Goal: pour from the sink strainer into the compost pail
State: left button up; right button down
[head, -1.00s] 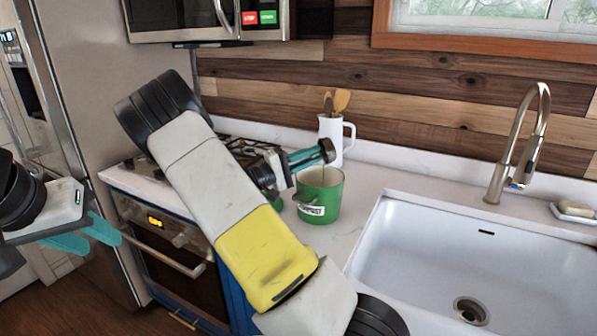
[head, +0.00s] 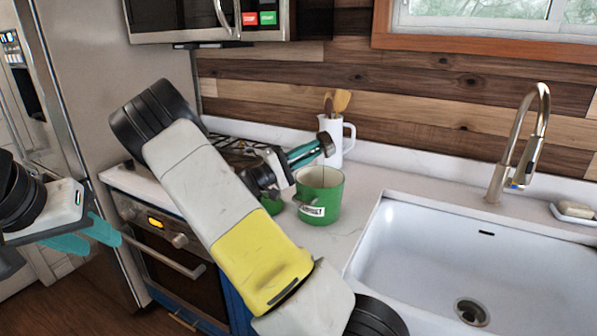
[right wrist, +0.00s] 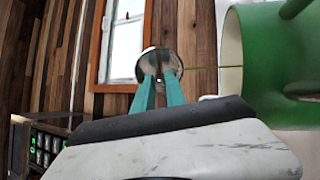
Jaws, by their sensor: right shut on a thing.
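The green compost pail (head: 322,208) with a white label stands upright on the counter left of the sink; it fills the right of the right wrist view (right wrist: 275,70). My right gripper (head: 308,152) is shut on the small dark, round sink strainer (head: 327,144), holding it above the pail's mouth. The strainer looks tipped, and a thin line runs from it down to the pail. The wrist view shows the strainer (right wrist: 160,62) at the fingertips. My left gripper (head: 92,236) is open and empty at the far left, away from the counter.
A white jug (head: 337,135) with wooden utensils stands close behind the pail. The white sink (head: 440,250) and faucet (head: 520,145) are to the right. The stove (head: 165,235) is left, under the microwave (head: 205,18). A green piece (head: 272,205) shows left of the pail, partly hidden by my arm.

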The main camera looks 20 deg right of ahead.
jog(key=y, duration=0.1)
jog(key=d+f+y, duration=0.1)
jog(key=y, duration=0.1)
jog(key=f+y, duration=0.1)
jog(key=shift+d+f+m+g+y, duration=0.1)
jog(key=shift+d+m+g+y, duration=0.2)
jog(key=shift+m+y, duration=0.1)
